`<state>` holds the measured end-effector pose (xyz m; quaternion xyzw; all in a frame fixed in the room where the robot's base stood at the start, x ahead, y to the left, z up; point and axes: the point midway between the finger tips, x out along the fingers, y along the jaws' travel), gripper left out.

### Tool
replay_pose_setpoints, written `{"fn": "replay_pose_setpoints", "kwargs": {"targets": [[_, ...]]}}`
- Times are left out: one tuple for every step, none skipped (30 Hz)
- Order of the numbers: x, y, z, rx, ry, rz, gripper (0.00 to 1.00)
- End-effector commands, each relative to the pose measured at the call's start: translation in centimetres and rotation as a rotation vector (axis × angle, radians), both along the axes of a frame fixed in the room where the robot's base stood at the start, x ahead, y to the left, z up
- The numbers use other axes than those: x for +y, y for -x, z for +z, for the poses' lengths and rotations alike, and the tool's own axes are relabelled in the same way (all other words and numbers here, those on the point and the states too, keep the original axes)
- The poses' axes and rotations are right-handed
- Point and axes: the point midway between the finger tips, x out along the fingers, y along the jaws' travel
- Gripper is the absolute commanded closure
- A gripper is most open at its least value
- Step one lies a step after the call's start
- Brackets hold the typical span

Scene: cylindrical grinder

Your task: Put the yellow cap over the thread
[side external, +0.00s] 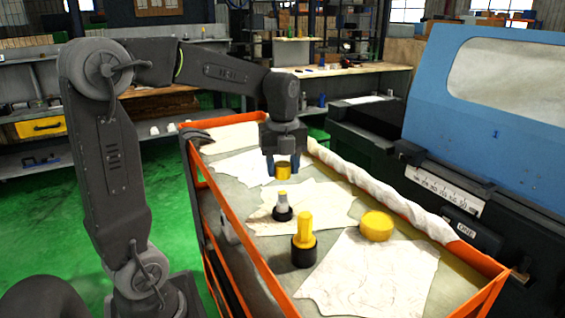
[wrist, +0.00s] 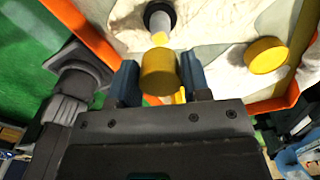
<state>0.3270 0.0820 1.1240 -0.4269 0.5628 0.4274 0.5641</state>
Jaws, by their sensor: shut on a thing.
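My gripper (side external: 283,164) is shut on a small yellow cap (side external: 283,172), held in the air above the cart's top. In the wrist view the cap (wrist: 158,72) sits between the two blue fingers. A grey part with a black base (side external: 283,207) and a small yellow tip stands upright on white paper, below the cap and apart from it. In the wrist view the grey part (wrist: 160,20) appears just above the cap. A thread is too small to make out; the yellow tip may be it.
A taller yellow post on a black base (side external: 304,243) stands nearer the camera. A wide yellow round piece (side external: 376,226) lies to its right. The orange cart rim (side external: 260,255) surrounds the top. A rolled white cloth (side external: 385,195) lies along the right rim, beside the blue-and-black machine (side external: 490,85).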

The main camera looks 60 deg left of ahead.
Motion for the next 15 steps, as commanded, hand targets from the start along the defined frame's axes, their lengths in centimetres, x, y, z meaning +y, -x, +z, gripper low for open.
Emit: {"fn": "replay_pose_setpoints", "kwargs": {"targets": [[0.0,0.0,-0.3,0.001,0.001,0.000,0.79],[0.0,0.0,-0.4,0.001,0.001,0.000,0.79],[0.0,0.0,-0.6,0.002,0.000,0.000,0.79],[0.0,0.0,-0.8,0.001,0.001,0.000,0.79],[0.0,0.0,-0.9,0.001,0.001,0.000,0.79],[0.0,0.0,-1.1,0.001,0.001,0.000,0.79],[0.0,0.0,-1.2,0.002,0.000,0.000,0.79],[0.0,0.0,-1.4,0.002,0.000,0.000,0.79],[0.0,0.0,-1.6,0.002,0.000,0.000,0.79],[0.0,0.0,-1.7,0.002,0.000,0.000,0.79],[0.0,0.0,-1.9,0.001,0.001,0.000,0.79],[0.0,0.0,-2.1,0.001,0.001,0.000,0.79],[0.0,0.0,-2.2,0.002,0.000,0.000,0.79],[0.0,0.0,-2.4,0.002,0.001,0.000,0.79],[0.0,0.0,-2.6,0.003,0.001,0.000,0.79]]}}
